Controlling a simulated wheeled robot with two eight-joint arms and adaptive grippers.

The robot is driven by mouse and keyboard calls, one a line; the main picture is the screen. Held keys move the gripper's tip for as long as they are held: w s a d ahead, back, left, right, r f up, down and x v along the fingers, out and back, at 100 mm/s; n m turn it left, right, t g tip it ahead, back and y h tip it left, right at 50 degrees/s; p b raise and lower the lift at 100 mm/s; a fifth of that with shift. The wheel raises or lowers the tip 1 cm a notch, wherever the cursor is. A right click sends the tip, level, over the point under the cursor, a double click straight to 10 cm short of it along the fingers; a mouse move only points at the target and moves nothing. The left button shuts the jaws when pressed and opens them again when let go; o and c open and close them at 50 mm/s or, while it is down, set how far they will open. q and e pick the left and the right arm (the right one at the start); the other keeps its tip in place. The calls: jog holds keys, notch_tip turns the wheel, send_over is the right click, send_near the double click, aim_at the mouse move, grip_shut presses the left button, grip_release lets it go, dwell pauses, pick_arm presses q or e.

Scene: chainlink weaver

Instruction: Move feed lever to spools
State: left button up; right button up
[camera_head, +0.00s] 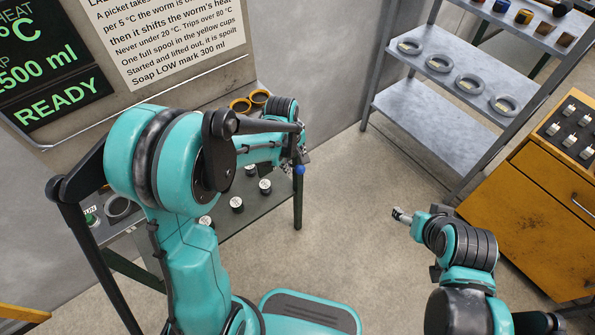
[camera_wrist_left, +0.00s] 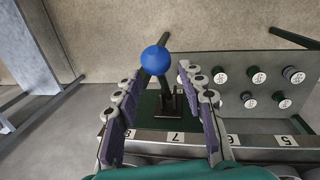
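The feed lever has a blue ball knob (camera_head: 299,170) at the right end of the machine's bench. In the left wrist view the blue knob (camera_wrist_left: 155,60) stands on a dark shaft above a black slotted base (camera_wrist_left: 172,103). My left gripper (camera_wrist_left: 160,75) is open, its two purple-padded fingers spread either side of the lever, with the knob at the fingertips; contact is not visible. In the head view this gripper (camera_head: 296,163) is partly hidden by its arm. My right gripper (camera_head: 400,215) is over the floor, away from the lever; its fingers are too small to judge.
A numbered strip (camera_wrist_left: 178,139) runs along the near edge. Two yellow rings (camera_head: 240,105) lie at the back. A grey shelf rack (camera_head: 440,120) and yellow cabinet (camera_head: 545,220) stand right.

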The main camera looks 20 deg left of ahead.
aim_at(291, 165)
pick_arm(q)
jog(key=shift+w+d+f+b, duration=0.15)
jog(key=shift+f+b, duration=0.1)
jog(key=shift+f, duration=0.6)
jog(key=shift+w+f+b, duration=0.1)
jog(key=shift+f+b, duration=0.1)
jog(key=shift+f, duration=0.65)
grip_shut()
